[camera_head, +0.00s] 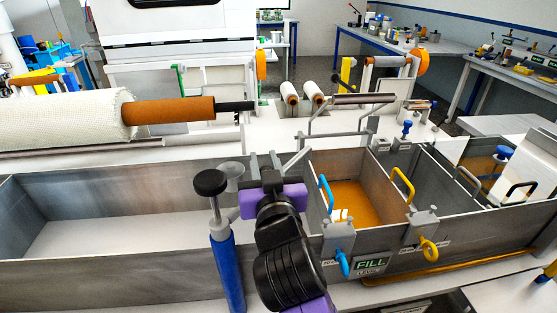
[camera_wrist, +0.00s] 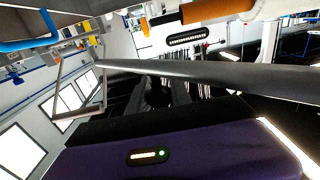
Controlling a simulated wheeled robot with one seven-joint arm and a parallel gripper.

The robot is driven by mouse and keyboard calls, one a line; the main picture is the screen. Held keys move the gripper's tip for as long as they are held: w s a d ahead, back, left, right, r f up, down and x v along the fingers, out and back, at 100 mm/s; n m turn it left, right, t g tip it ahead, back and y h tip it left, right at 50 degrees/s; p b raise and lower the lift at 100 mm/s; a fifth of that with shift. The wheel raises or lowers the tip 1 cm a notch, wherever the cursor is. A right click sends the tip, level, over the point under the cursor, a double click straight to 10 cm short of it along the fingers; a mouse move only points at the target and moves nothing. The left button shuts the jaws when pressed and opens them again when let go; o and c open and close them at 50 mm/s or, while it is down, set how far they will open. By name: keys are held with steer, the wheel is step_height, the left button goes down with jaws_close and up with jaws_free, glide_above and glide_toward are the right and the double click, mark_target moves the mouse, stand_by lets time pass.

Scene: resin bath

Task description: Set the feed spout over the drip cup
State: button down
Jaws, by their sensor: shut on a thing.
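In the head view my gripper (camera_head: 272,165) is above the long grey bath, just right of a blue post, and shut on a slim grey bar (camera_head: 296,160), which I take as the feed spout. The bar sticks out to the upper right. In the wrist view the grey bar (camera_wrist: 210,72) runs across the middle, close to my purple gripper body. A small grey cup shape (camera_head: 232,172) stands just left of my gripper, behind the post's black knob; it may be the drip cup, but I cannot tell. The spout's outlet is not clear.
The blue post (camera_head: 227,270) with a black knob (camera_head: 209,182) stands close left of my wrist. Right are bath compartments with amber resin (camera_head: 358,205), a blue handle (camera_head: 326,193), a yellow handle (camera_head: 403,184) and a FILL label (camera_head: 371,264). An orange-cored white roll (camera_head: 70,118) lies behind.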

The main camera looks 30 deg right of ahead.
steer(key=w+a+n+g+y, duration=0.1)
steer(key=w+a+n+y, duration=0.4)
steer(key=a+n+y, duration=0.3)
steer(key=shift+w+a+y, duration=0.35)
steer(key=shift+a+y, duration=0.05)
steer(key=shift+y, duration=1.9)
steer(key=c, duration=1.2)
jaws_free()
